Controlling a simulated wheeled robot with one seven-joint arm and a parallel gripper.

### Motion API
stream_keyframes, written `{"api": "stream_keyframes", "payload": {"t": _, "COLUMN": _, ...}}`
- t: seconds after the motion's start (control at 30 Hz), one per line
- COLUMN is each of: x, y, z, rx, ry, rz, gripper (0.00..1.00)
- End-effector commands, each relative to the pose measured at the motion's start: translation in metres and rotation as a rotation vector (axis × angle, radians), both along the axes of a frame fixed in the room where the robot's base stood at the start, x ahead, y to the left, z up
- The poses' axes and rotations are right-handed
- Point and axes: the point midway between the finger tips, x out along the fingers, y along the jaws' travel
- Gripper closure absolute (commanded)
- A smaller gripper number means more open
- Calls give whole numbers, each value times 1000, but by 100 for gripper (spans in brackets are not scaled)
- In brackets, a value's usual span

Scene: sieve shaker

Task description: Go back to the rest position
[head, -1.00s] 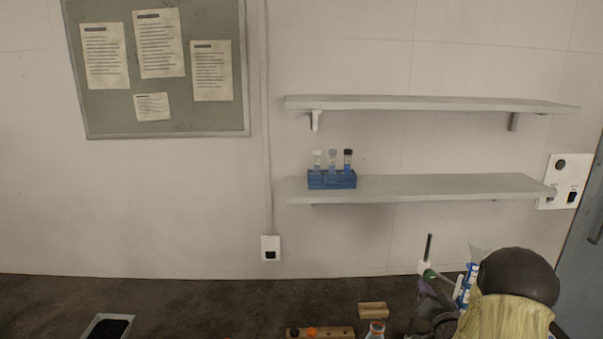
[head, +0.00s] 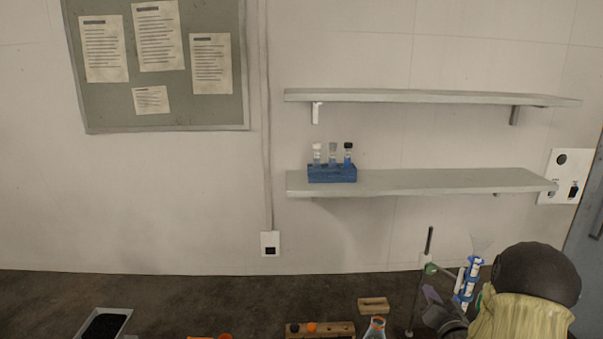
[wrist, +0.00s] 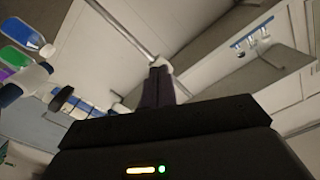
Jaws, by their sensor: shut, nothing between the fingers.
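My gripper (wrist: 158,88) shows in the wrist view, its dark fingers together with nothing between them. It points up toward the wall and ceiling area, near a thin metal rod. In the head view my arm, with a dark rounded joint and a yellowish cover, is at the lower right; the gripper itself is mostly hidden or hard to make out there.
A blue tube rack (head: 332,174) with capped tubes stands on the lower shelf (head: 450,182). A stand with a rod (head: 428,245) and blue-white items (head: 467,283) is close left of my arm. A wooden block (head: 373,304), another block (head: 320,330) and a black-filled tray (head: 124,317) lie on the bench.

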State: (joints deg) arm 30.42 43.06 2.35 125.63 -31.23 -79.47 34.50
Motion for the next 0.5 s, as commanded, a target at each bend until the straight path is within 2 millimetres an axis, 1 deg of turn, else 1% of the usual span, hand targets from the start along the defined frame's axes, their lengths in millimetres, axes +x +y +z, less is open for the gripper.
{"api": "stream_keyframes", "payload": {"t": 0.1, "x": -12, "y": -1, "z": -1, "rx": -1, "ry": 1, "rz": -2, "gripper": 100}}
{"api": "stream_keyframes", "payload": {"t": 0.2, "x": -19, "y": -1, "z": -1, "rx": -1, "ry": 1, "rz": 1, "gripper": 100}}
{"api": "stream_keyframes", "payload": {"t": 0.5, "x": -20, "y": -1, "z": 0, "rx": -1, "ry": 1, "rz": 1, "gripper": 100}}
